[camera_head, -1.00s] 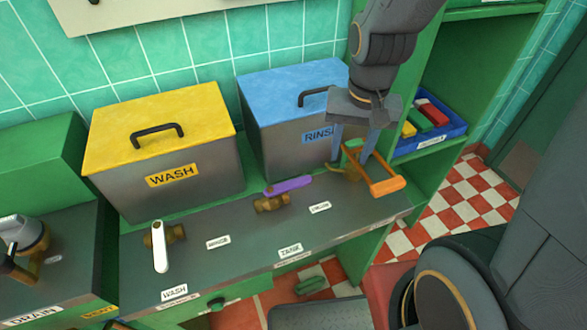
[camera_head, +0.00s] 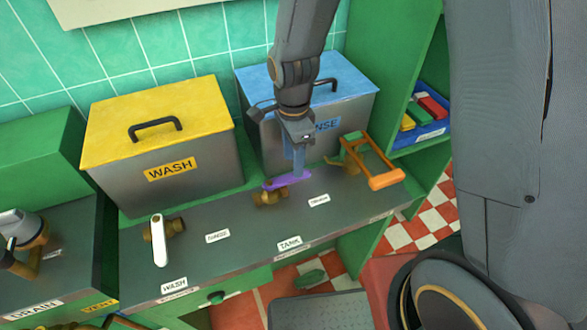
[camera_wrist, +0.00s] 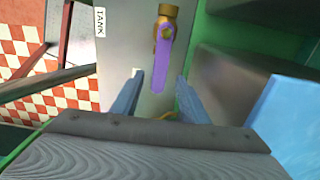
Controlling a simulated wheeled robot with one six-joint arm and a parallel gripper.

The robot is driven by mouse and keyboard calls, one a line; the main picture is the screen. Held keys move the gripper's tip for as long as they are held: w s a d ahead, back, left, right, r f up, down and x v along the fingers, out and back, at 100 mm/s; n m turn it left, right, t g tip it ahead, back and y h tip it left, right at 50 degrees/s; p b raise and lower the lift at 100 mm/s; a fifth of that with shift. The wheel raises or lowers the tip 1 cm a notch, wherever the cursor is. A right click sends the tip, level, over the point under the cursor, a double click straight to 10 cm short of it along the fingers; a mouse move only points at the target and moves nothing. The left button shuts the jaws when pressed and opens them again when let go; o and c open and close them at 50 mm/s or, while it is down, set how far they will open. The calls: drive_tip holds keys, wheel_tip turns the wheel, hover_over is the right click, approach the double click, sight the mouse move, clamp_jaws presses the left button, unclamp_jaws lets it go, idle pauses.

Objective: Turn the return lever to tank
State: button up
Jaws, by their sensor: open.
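The purple lever (camera_head: 289,182) sits on a brass valve (camera_head: 268,197) on the grey counter and points right, toward a small label (camera_head: 319,200) that I cannot read clearly. The TANK label (camera_head: 290,243) lies in front of the valve. My gripper (camera_head: 296,172) points down at the lever's free end. In the wrist view the purple lever (camera_wrist: 163,62) shows with its free end between the fingertips of my open gripper (camera_wrist: 158,82). I cannot tell whether a finger touches it.
The blue-lidded rinse tank (camera_head: 315,110) stands close behind my gripper. An orange-handled lever (camera_head: 372,168) is to the right. The yellow-lidded wash tank (camera_head: 165,160) and a white lever (camera_head: 159,240) are to the left. A blue bin (camera_head: 428,133) sits on the right shelf.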

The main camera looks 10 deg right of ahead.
sight(287, 179)
drive_tip(key=shift+f+p, duration=0.3)
drive_tip(key=shift+f, duration=2)
clamp_jaws()
